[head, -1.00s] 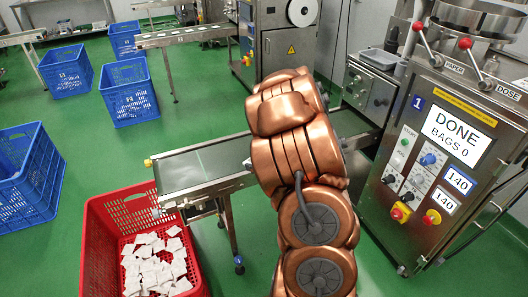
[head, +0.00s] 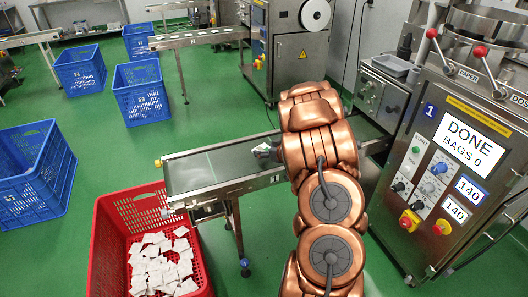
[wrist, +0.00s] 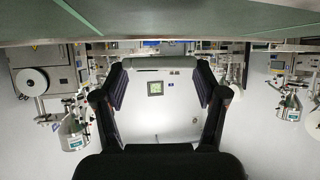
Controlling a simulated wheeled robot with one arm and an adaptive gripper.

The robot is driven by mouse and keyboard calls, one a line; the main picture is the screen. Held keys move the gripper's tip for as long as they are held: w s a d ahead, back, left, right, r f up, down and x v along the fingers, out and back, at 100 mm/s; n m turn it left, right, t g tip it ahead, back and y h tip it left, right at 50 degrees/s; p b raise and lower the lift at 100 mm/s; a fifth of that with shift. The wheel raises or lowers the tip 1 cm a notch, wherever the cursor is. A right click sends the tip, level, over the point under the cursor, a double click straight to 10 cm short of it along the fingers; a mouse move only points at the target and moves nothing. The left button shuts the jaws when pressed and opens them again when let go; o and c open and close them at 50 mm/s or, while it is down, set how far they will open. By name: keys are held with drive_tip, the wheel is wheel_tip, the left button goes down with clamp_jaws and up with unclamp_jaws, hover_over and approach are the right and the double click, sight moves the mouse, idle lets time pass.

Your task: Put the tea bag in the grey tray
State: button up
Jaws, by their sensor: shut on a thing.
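My gripper (wrist: 161,80) shows in the wrist view with its two dark fingers apart and a pale, thin thing, seen edge-on, spanning their tips. This looks like the tea bag (wrist: 160,62), but its face is hidden. In the head view my copper arm reaches over the conveyor, and the gripper (head: 264,151) is mostly hidden at its far end, near the belt's back edge. A grey tray (head: 397,65) sits on top of the machine at the upper right. The gripper is well apart from it.
The conveyor (head: 215,170) runs under my arm. A red crate (head: 125,205) holding many white bags stands at its left end. Blue crates (head: 35,180) stand on the green floor at left. The control machine (head: 455,150), reading DONE, BAGS 0, stands close on the right.

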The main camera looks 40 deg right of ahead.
sight(264, 147)
drive_tip(key=w, duration=0.1)
drive_tip(key=w+d, duration=0.1)
drive_tip(key=w, duration=0.1)
drive_tip(key=shift+d+f, duration=0.15)
drive_tip(key=shift+d, duration=0.1)
drive_tip(key=shift+f, duration=1.75)
drive_tip(key=shift+f, duration=0.1)
drive_tip(key=o, duration=0.6)
drive_tip(key=shift+o, duration=0.2)
drive_tip(key=v, duration=1.1)
drive_tip(key=shift+s+r, duration=0.35)
drive_tip(key=shift+r, duration=0.05)
